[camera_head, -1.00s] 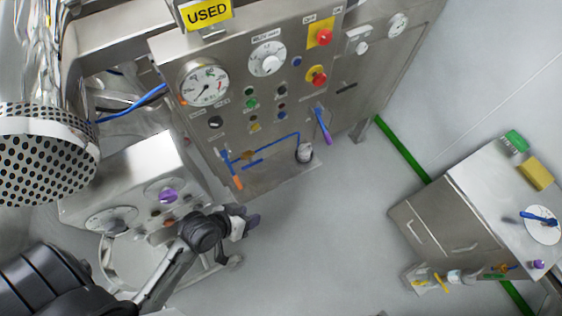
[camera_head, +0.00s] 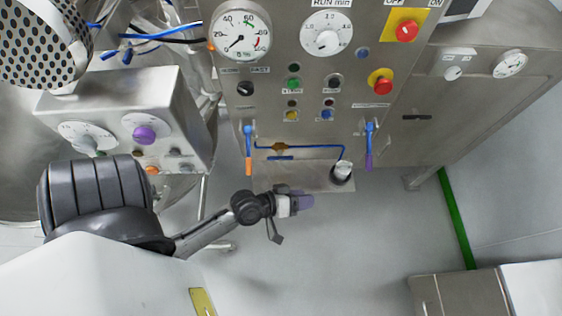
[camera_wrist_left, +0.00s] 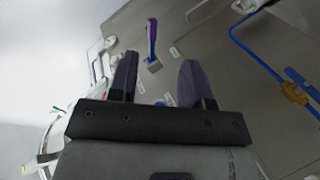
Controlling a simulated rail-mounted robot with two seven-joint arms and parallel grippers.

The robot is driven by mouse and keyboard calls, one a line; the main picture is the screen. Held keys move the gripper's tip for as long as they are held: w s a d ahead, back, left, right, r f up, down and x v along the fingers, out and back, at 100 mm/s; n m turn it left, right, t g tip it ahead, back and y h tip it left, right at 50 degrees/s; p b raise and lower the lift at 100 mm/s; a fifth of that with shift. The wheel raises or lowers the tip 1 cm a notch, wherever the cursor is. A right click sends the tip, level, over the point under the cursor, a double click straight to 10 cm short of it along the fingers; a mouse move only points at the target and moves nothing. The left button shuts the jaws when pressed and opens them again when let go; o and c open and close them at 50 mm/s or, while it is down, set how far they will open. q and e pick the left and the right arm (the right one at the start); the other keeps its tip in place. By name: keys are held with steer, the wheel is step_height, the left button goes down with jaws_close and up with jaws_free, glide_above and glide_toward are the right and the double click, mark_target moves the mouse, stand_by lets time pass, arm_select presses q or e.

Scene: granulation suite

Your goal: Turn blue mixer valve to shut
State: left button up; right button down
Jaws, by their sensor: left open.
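Two lever valves hang on the steel panel in the head view. The left valve (camera_head: 248,145) is blue with an orange tip, and its lever points down. The right valve (camera_head: 369,145) is blue with a purple tip, and its lever also points down. A blue-and-purple lever (camera_wrist_left: 152,40) shows beyond my fingers in the left wrist view. My left gripper (camera_head: 300,203) is below the panel in the head view, apart from both valves. In the left wrist view its two dark purple fingers (camera_wrist_left: 158,82) are spread with nothing between them. My right gripper is not in view.
A blue pipe (camera_head: 310,146) with a brass fitting joins a white-capped port (camera_head: 342,171) between the valves. Gauges, knobs and red stop buttons (camera_head: 406,31) fill the panel above. A control box (camera_head: 120,115) stands left, a steel cabinet (camera_head: 455,295) lower right. Floor between is clear.

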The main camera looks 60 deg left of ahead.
arm_select(q)
steer(key=w+a+f+n+t+y+b, duration=0.1)
steer(key=a+f+n+t+y+b, duration=0.1)
steer(key=a+f+n+y+b, duration=0.3)
steer(key=a+f+n+t+y+b, duration=0.1)
steer(key=a+f+n+b, duration=0.15)
steer(key=f+b, duration=0.45)
steer(key=n+g+y+b, duration=0.3)
steer(key=n+y+b, duration=0.6)
steer(key=n, duration=0.2)
glide_toward(280, 157)
steer(key=x, duration=0.9)
steer(key=shift+w+a+f+b, duration=0.25)
steer(key=shift+w+f+b, duration=0.05)
steer(key=shift+w+f, duration=0.1)
